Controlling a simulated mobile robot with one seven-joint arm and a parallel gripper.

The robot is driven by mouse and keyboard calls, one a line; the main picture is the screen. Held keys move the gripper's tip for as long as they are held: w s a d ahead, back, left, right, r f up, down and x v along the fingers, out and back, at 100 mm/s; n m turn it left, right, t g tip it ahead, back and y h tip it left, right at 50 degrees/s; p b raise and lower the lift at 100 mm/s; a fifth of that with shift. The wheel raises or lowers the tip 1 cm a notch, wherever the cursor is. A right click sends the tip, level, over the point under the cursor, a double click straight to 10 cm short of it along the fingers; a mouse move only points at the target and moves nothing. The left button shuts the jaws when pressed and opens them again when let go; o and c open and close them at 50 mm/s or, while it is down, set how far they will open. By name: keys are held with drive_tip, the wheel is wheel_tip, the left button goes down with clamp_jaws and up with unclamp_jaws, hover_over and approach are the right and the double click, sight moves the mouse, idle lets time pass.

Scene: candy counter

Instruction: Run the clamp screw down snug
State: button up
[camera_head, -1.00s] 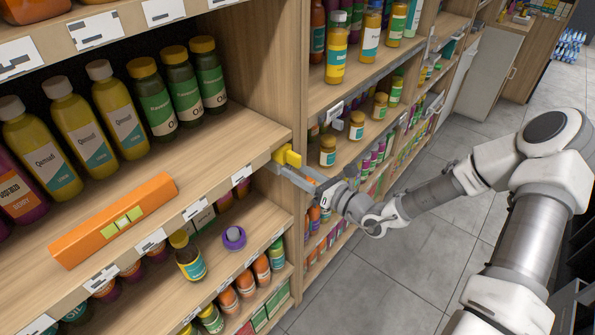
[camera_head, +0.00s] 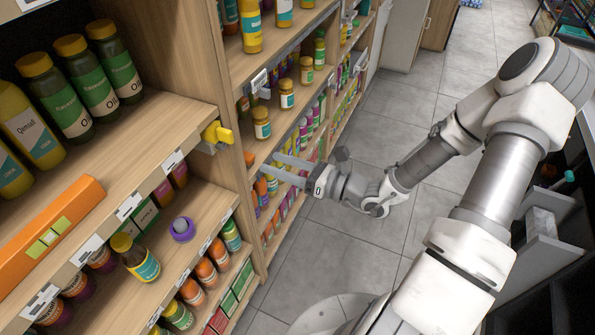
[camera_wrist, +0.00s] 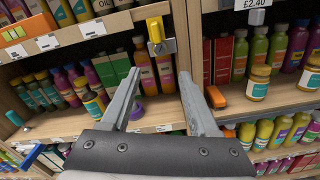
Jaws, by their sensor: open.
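The clamp screw's yellow handle (camera_head: 217,133) sticks out at the front end of the shelf edge, by the upright panel. In the wrist view the yellow handle (camera_wrist: 154,30) stands upright on a grey metal bracket (camera_wrist: 163,47), beyond the fingertips. My gripper (camera_head: 268,163) is open and empty, out in front of the shelves, to the right of and a little below the clamp. In the wrist view its two fingers (camera_wrist: 160,75) are wide apart with nothing between them. The screw's thread is hidden, so how tight it sits cannot be told.
An orange bar (camera_head: 48,228) with yellow-green patches lies on the same shelf. Bottles crowd the shelves. The grey tiled floor (camera_head: 385,130) is clear.

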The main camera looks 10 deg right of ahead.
drive_tip(key=v, duration=0.4)
drive_tip(key=shift+s+d, duration=0.3)
